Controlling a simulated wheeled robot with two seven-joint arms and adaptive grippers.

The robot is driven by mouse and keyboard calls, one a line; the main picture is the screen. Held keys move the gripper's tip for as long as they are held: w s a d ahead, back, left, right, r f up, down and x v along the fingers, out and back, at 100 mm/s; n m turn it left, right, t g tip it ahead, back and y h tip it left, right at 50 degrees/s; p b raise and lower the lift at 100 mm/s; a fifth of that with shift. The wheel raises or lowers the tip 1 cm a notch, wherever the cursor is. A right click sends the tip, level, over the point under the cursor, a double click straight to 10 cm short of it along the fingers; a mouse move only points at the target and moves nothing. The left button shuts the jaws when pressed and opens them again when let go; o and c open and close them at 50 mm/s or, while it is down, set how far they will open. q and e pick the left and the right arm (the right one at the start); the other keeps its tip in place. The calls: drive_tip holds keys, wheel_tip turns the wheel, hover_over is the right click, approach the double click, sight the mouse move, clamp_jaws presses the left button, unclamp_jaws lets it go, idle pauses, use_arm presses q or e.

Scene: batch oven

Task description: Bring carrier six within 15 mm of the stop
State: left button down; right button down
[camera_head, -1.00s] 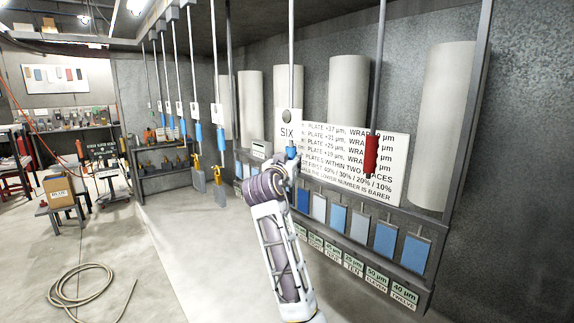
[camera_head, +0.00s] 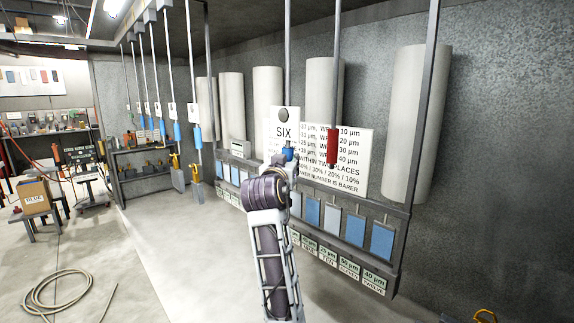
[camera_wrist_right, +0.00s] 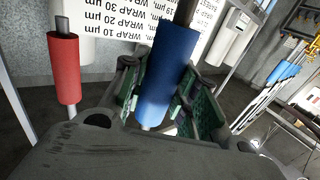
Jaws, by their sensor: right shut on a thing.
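Carrier six hangs on a rod with a round-marked SIX sign (camera_head: 284,131) and a blue sleeve (camera_head: 288,153) low on it. My right gripper (camera_head: 281,163) is shut on that blue sleeve. In the right wrist view the blue sleeve (camera_wrist_right: 163,75) stands between the green-padded fingers. A red sleeve (camera_head: 333,146) on another hanging rod is a short way to the right, with a visible gap. It also shows in the right wrist view (camera_wrist_right: 64,72), apart from the fingers. No label marks it as the stop. My left gripper is out of view.
Several other carriers with blue sleeves (camera_head: 197,133) hang in a row to the left. A rack of blue sample plates (camera_head: 355,229) and a text board (camera_head: 362,160) stand along the wall behind. A coiled hose (camera_head: 62,295) lies on the floor; the middle floor is clear.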

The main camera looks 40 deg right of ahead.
drive_tip(key=c, duration=1.1)
unclamp_jaws()
drive_tip(key=v, duration=1.2)
